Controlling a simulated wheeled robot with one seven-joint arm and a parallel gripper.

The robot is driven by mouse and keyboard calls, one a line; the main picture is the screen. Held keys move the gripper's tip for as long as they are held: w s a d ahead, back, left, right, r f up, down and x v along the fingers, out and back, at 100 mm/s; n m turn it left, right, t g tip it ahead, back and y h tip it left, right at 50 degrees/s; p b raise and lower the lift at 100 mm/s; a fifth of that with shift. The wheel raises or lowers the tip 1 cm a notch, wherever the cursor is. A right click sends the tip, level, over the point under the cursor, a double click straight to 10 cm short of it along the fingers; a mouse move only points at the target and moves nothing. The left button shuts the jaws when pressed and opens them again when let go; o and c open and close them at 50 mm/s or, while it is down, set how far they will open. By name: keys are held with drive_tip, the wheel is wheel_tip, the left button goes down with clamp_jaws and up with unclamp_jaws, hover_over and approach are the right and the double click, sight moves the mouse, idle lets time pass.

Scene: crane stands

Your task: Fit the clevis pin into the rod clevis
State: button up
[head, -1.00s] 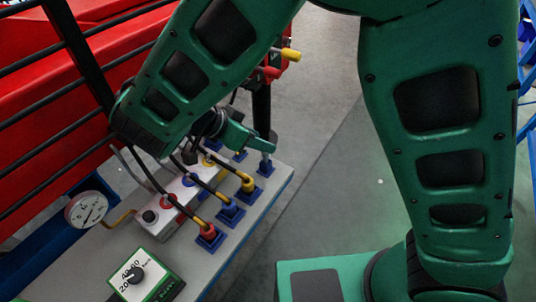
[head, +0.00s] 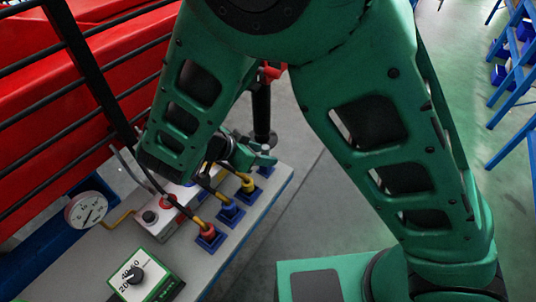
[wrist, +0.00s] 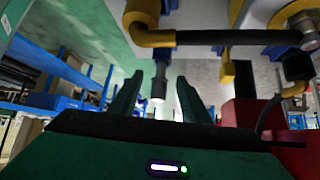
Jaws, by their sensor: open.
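A grey cylindrical piece, apparently the clevis pin (wrist: 159,82), shows between the two green fingers of my gripper (wrist: 160,88) in the wrist view. Gaps show on both sides of it, so the jaws are open and not pressed on it. In the head view my gripper (head: 258,157) is at the far right end of the bench, over a blue square holder (head: 265,171), and largely covers the grey piece. A red fitting (head: 272,72) on a black post (head: 262,112) stands behind; it may be the rod clevis, but I cannot tell. My arm hides part of it.
The grey bench (head: 235,245) carries hose plugs in blue holders, such as a red one (head: 208,232) and a yellow one (head: 248,184). A white valve box (head: 155,220), a gauge (head: 88,209) and a green dial box (head: 145,278) stand left. Black hoses run close to my gripper.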

drive_tip(key=shift+x, duration=1.1)
clamp_jaws()
